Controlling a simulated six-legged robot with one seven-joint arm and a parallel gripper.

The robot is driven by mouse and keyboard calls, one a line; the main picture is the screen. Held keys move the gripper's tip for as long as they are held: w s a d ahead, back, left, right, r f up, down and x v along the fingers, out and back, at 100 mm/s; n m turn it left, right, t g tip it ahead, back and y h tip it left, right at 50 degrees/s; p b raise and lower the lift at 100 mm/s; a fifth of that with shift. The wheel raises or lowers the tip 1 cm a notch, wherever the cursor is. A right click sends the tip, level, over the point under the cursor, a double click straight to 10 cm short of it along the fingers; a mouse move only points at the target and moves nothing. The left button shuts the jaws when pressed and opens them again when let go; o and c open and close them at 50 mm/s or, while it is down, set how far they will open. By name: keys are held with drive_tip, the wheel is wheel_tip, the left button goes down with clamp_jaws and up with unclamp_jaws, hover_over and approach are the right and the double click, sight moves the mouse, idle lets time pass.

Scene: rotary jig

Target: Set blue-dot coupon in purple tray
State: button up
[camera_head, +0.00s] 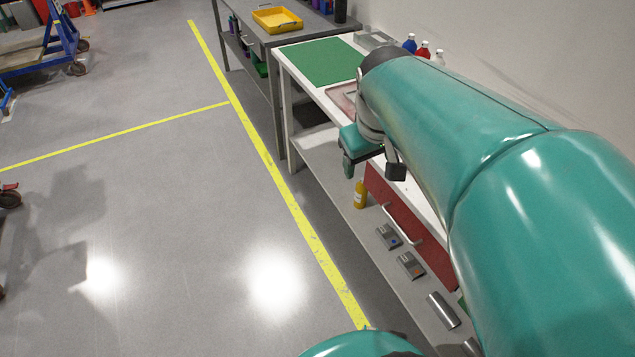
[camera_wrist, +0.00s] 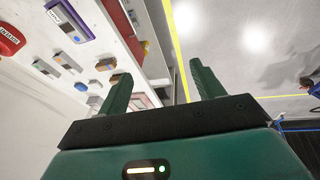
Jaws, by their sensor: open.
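My gripper (camera_head: 350,165) is open and empty, beside the front edge of the white bench; in the wrist view its two teal fingers (camera_wrist: 160,80) stand wide apart.
A red drawer front (camera_head: 415,235) with a pale handle overhangs the shelf. A yellow bottle (camera_head: 360,195) stands behind the blocks. A green mat (camera_head: 320,60) covers the far bench end; a yellow tray (camera_head: 277,19) is beyond. Several small blocks (camera_wrist: 70,20) show in the wrist view.

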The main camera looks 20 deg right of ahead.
drive_tip(key=s+a+t+y, duration=0.1)
drive_tip(key=s+a+t, duration=0.1)
drive_tip(key=s+a, duration=0.5)
drive_tip(key=a, duration=0.4)
drive_tip(key=shift+f+y, duration=0.3)
drive_tip(key=shift+f, duration=0.1)
drive_tip(key=shift+s+d, duration=0.1)
drive_tip(key=shift+s, duration=0.05)
